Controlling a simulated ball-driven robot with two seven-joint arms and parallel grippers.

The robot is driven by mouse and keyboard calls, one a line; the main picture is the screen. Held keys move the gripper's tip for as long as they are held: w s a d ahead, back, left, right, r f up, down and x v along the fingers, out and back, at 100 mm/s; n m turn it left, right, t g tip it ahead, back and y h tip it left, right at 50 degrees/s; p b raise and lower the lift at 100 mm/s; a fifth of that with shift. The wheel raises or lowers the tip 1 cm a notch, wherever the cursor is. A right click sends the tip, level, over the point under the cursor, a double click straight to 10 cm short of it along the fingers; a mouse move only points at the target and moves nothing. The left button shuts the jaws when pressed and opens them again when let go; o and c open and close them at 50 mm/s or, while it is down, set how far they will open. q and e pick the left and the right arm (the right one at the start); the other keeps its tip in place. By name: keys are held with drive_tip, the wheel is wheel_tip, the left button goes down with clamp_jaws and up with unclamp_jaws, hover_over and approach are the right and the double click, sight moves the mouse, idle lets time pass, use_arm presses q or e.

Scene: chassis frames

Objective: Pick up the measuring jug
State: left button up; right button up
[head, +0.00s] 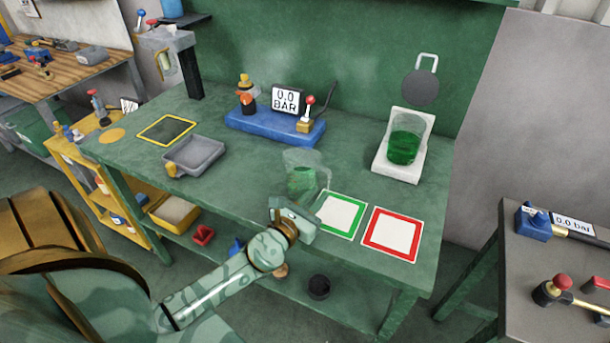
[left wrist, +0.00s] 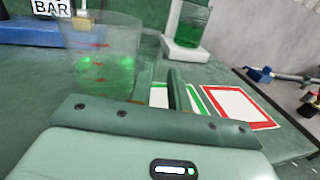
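The measuring jug (head: 303,176) is a clear vessel with green liquid in its lower part, standing upright on the green workbench. In the left wrist view the jug (left wrist: 104,62) shows red marks and stands just beyond my gripper, left of the middle. My left gripper (head: 300,205) is at the near right side of the jug, low over the bench. In the left wrist view a dark upright finger (left wrist: 176,90) shows right of the jug. Whether the fingers touch or hold the jug's handle side is unclear. My right gripper is not in view.
A green-bordered card (head: 341,215) and a red-bordered card (head: 393,234) lie right of the jug. A beaker of green liquid (head: 404,148) stands on a white stand (head: 397,173) behind. A blue pressure unit (head: 262,127) and a grey tray (head: 194,155) stand left.

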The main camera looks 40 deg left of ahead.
sight(330, 181)
use_arm(q)
drive_tip(key=w, duration=0.6)
drive_tip(key=shift+w+a, duration=0.25)
drive_tip(key=shift+w, duration=0.1)
drive_tip(key=shift+r, duration=0.1)
clamp_jaws()
